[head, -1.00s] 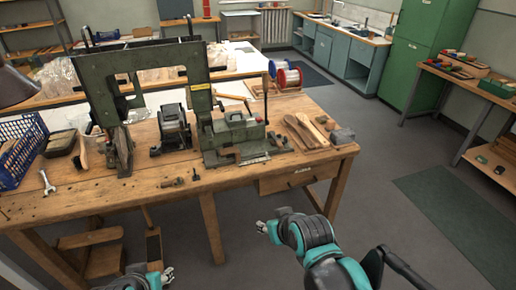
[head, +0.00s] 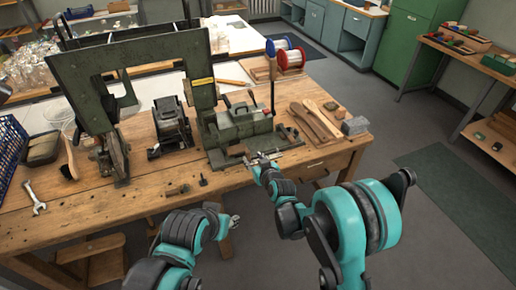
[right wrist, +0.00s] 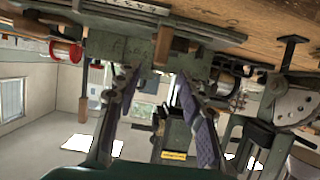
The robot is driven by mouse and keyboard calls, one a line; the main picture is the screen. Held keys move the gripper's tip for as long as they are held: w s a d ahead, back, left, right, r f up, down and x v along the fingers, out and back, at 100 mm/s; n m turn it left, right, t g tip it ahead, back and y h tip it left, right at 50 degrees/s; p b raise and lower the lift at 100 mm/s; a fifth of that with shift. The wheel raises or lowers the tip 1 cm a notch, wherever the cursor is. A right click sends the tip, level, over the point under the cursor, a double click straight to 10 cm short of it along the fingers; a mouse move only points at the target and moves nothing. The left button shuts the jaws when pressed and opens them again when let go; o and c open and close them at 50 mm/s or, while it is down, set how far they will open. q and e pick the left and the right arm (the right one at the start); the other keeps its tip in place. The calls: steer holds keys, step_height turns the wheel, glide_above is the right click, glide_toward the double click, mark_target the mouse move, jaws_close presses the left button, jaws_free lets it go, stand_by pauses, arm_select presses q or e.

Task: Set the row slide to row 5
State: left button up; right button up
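The green tufting machine (head: 240,124) stands on the wooden bench, with a low slide assembly (head: 228,158) along its front foot. I cannot read a row mark or tell the slide's setting. My right gripper (head: 263,160) is at the front edge of this assembly; contact cannot be told. In the right wrist view its two purple-padded fingers (right wrist: 158,112) are spread apart with nothing clearly between them. The machine's green front (right wrist: 128,46) shows beyond them. My left gripper (head: 232,221) is in front of the bench, small and apart from everything; its opening is unclear.
A dark green press frame (head: 85,85) stands left of the machine. Wooden handles (head: 312,120) and a grey block (head: 355,126) lie at its right. The bench's front middle is mostly bare.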

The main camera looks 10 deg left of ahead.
mark_target(249, 154)
steer(key=b+x, duration=0.2)
steer(key=x, duration=0.4)
steer(key=shift+w+a+f, duration=0.1)
steer(key=shift+f, duration=0.05)
steer(key=shift+w+a+f, duration=0.1)
steer(key=shift+w+a, duration=0.25)
steer(key=shift+w, duration=0.1)
jaws_close()
